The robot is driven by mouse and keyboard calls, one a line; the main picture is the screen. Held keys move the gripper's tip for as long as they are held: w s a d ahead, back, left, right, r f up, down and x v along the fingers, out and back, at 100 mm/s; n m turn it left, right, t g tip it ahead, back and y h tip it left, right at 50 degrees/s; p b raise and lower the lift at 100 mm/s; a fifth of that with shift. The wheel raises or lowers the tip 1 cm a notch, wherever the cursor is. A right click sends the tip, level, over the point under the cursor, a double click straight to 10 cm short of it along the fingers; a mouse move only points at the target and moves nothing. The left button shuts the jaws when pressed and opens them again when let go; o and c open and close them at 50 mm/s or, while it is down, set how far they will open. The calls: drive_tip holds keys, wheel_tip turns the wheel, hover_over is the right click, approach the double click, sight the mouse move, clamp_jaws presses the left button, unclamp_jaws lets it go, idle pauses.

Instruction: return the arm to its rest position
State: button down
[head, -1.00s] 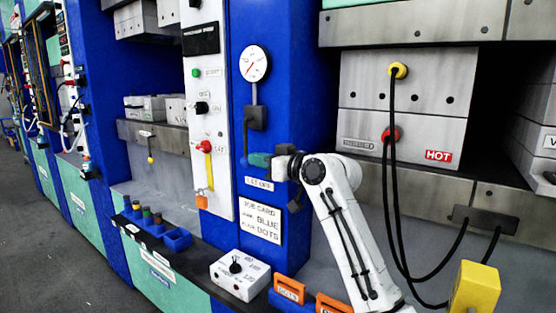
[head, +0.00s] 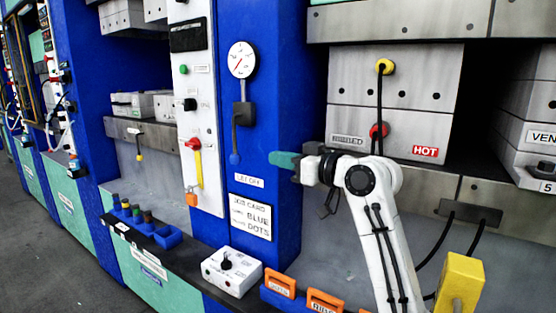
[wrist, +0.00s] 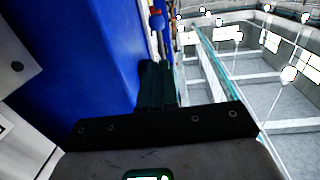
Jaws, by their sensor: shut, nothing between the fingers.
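My white arm (head: 385,240) rises from the lower right of the head view, in front of the press bay. My gripper (head: 283,160), with teal fingers, points left towards the blue column (head: 270,100) and is shut and empty. It is right of the black lever (head: 236,130) with the blue tip, with a gap between them. In the wrist view the shut dark teal fingers (wrist: 157,85) show beside a blue surface (wrist: 75,60).
A grey mould marked HOT (head: 395,95) stands behind the arm, with black cables hanging from it. A gauge (head: 242,60) and a job card (head: 251,217) are on the column. A white knob box (head: 232,271), orange-labelled bins (head: 280,283) and a yellow block (head: 461,280) stand low in front.

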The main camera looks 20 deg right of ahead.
drive_tip(key=s+a+f+m+g+h+p, duration=0.15)
drive_tip(key=s+f, duration=0.35)
drive_tip(key=f, duration=0.5)
drive_tip(key=s+d+f+m+g+h, duration=0.15)
drive_tip(key=s+f, duration=0.35)
drive_tip(key=f, duration=0.5)
drive_tip(key=s+a+f+m+g+h+p, duration=0.1)
drive_tip(key=s+a+f+g+h, duration=0.3)
drive_tip(key=f, duration=0.6)
drive_tip(key=s+d+f+m+g+h, duration=0.1)
drive_tip(key=s+f, duration=0.3)
drive_tip(key=s, duration=0.7)
drive_tip(key=s+d+f+m+g+p, duration=0.1)
drive_tip(key=s+d+f+g, duration=0.2)
drive_tip(key=s, duration=0.9)
drive_tip(key=s+d+f+g+h+p, duration=0.1)
drive_tip(key=s+d+f+g, duration=0.2)
drive_tip(key=s+f, duration=0.3)
drive_tip(key=s+d, duration=0.1)
drive_tip(key=s, duration=0.4)
drive_tip(key=shift+s+f+m+h, duration=0.3)
drive_tip(key=shift+s+f+m, duration=0.05)
drive_tip(key=shift+f+m, duration=0.05)
